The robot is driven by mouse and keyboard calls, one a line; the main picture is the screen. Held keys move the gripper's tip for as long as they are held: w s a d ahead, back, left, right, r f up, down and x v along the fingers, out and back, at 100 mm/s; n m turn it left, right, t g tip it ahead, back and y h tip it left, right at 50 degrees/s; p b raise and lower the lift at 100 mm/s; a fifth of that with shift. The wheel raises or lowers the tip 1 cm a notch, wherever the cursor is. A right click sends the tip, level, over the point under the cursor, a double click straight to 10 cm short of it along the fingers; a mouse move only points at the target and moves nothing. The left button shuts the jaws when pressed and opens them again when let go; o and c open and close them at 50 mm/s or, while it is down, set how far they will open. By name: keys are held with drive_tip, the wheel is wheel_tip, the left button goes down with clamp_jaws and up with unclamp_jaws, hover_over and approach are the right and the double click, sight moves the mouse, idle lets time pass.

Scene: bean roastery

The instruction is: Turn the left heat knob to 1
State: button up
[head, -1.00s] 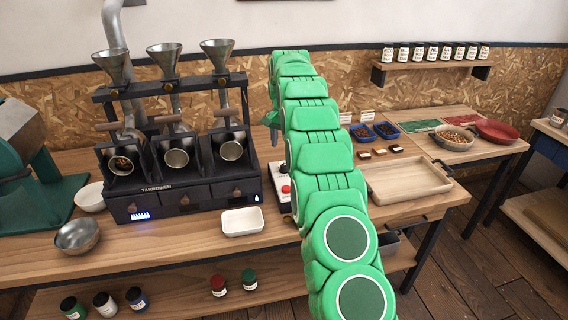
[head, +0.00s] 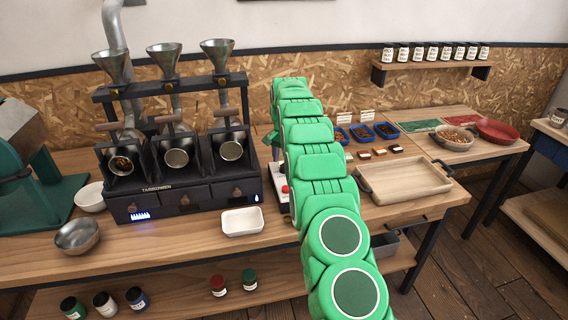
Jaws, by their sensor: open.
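The dark three-drum sample roaster (head: 160,190) stands on the wooden bench at the left. Its left heat knob (head: 132,208) is a small brown knob on the front panel, and its pointing is too small to read. A lit row of several blue-white marks (head: 140,216) shows just below and right of it. The middle knob (head: 184,200) and right knob (head: 237,192) sit along the same panel. My green arm reaches over the bench right of the roaster. My gripper (head: 270,138) hangs at its far end, open, mostly hidden behind the arm, and well away from the left knob.
A white tray (head: 243,222) lies in front of the roaster's right side. A metal bowl (head: 77,236) and white bowl (head: 90,197) stand at its left. A wooden tray (head: 408,184) is right of my arm. Funnels (head: 217,57) rise above the roaster.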

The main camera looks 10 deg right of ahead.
drive_tip(key=shift+f, duration=1.1)
drive_tip(key=shift+c, duration=0.3)
drive_tip(key=c, duration=1)
drive_tip(key=shift+o, duration=0.2)
